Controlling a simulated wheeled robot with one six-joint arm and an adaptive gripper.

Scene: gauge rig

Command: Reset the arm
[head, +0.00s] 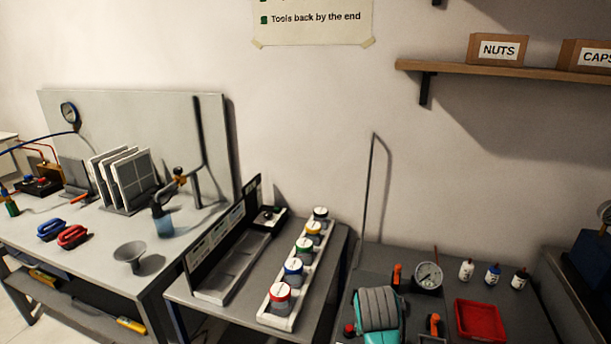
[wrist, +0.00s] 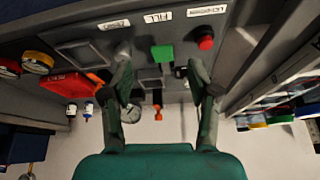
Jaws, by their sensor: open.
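My gripper (wrist: 159,78) shows in the wrist view with its two grey fingers spread wide apart and its teal body at the bottom edge. It is open, with nothing held between the fingers. Beyond the fingers is the dark grey rig bench with a green block (wrist: 162,53), a red knob (wrist: 205,42) and an orange handle (wrist: 158,113). A dial gauge (wrist: 130,112) shows beside the left finger; it also stands on the bench in the head view (head: 428,276). I cannot make out my fingertips in the head view.
A red tray (head: 480,319) and small white bottles (head: 466,270) stand on the right bench. A white rack (head: 276,314) holds several coloured-band jars. Left, a workbench (head: 85,220) carries a funnel (head: 129,254) and panels (head: 136,178). A shelf (head: 450,68) juts from the wall.

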